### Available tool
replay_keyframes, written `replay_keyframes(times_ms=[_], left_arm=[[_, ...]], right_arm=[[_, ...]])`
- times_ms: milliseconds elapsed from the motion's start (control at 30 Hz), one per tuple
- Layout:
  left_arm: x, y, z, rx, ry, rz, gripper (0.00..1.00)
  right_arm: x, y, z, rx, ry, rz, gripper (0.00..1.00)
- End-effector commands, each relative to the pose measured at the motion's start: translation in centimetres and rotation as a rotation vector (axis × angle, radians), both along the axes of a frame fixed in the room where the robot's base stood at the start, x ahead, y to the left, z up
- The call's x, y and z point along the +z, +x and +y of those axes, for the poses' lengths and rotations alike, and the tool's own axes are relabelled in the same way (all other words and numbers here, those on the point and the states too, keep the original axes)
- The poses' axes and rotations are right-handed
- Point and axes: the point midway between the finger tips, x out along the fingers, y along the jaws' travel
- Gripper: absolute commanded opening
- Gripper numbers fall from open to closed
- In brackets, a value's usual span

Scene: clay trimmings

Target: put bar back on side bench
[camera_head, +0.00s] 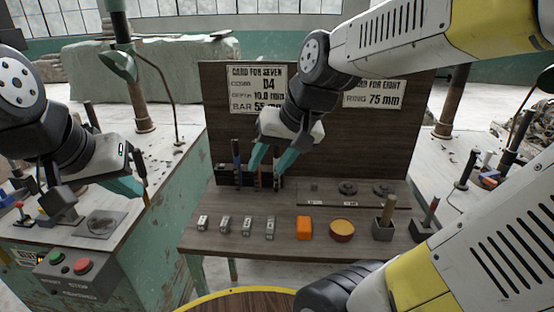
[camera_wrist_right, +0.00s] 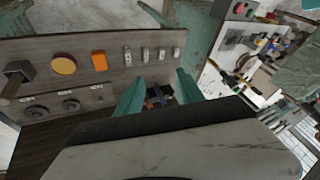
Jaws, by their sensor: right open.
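My right gripper (camera_head: 271,160) is open over a dark rack (camera_head: 227,182) on the wooden bench. My left gripper (camera_head: 128,186) is over the left side bench (camera_head: 165,178). A thin dark upright bar-like piece (camera_head: 140,160) shows at its fingertips; whether it is gripped cannot be told. Which piece is the task's bar is unclear.
A backboard (camera_head: 300,135) with cards stands behind. A button box (camera_head: 75,268) is at lower left.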

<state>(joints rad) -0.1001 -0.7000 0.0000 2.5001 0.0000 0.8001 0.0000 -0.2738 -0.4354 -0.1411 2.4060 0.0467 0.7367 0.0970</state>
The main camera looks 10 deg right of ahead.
Motion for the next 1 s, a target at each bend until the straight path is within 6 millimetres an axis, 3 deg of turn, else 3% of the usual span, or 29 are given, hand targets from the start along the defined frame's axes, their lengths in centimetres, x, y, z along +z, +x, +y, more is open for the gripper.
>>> replay_keyframes(times_ms=[100,300,1000], left_arm=[[0.0,0.0,0.0,0.000,0.000,0.000,0.00],[0.0,0.0,0.0,0.000,0.000,0.000,0.00],[0.0,0.0,0.0,0.000,0.000,0.000,0.00]], right_arm=[[1.4,-3.0,-1.7,0.014,-0.059,-0.080,0.45],[1.9,-5.4,-2.7,0.030,-0.128,-0.135,0.45],[2.0,-5.6,-2.8,0.032,-0.135,-0.139,0.45]])
